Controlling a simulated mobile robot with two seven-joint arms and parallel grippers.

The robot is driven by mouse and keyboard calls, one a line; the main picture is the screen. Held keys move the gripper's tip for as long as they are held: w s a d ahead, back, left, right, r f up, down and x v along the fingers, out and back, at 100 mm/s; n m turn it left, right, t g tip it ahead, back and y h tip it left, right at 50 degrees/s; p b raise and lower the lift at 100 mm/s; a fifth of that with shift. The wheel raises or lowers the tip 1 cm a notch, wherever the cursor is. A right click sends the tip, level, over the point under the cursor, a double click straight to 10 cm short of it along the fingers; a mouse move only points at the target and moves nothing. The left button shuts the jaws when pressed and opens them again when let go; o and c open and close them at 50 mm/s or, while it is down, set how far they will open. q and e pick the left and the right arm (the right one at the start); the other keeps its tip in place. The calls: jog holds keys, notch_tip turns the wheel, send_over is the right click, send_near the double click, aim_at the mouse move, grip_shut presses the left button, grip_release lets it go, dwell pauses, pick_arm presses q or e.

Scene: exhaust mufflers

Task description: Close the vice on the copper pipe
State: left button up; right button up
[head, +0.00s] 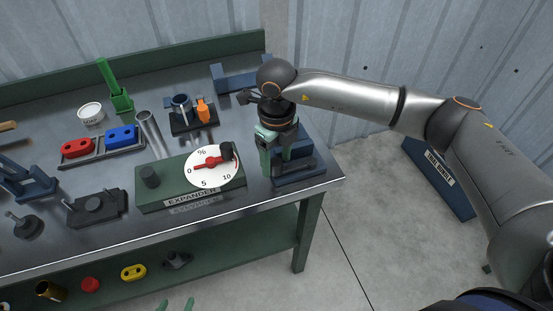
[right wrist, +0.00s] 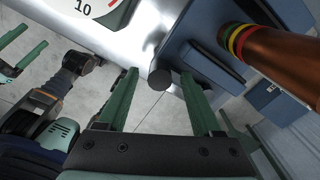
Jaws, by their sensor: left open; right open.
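The blue vice (head: 300,170) sits at the right end of the bench; it also shows in the right wrist view (right wrist: 205,68). The copper pipe (right wrist: 275,62), with red, yellow and green bands, rises at the vice in the right wrist view. Whether the jaws touch it I cannot tell. In the head view I cannot make the pipe out. My right gripper (head: 275,166) is open, pointing down beside the vice. In the right wrist view its green fingers (right wrist: 158,72) lie either side of the vice's dark round handle end (right wrist: 160,79); contact is unclear. My left gripper (head: 175,305) is open at the bottom edge.
A green expander (head: 165,190) with a white dial (head: 210,168) stands left of the vice. Red (head: 77,147) and blue (head: 122,136) blocks, a metal tube (head: 148,128) and a white tub (head: 90,112) lie further left.

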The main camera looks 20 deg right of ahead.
jog(key=shift+f, duration=0.55)
grip_shut()
dwell(1.1)
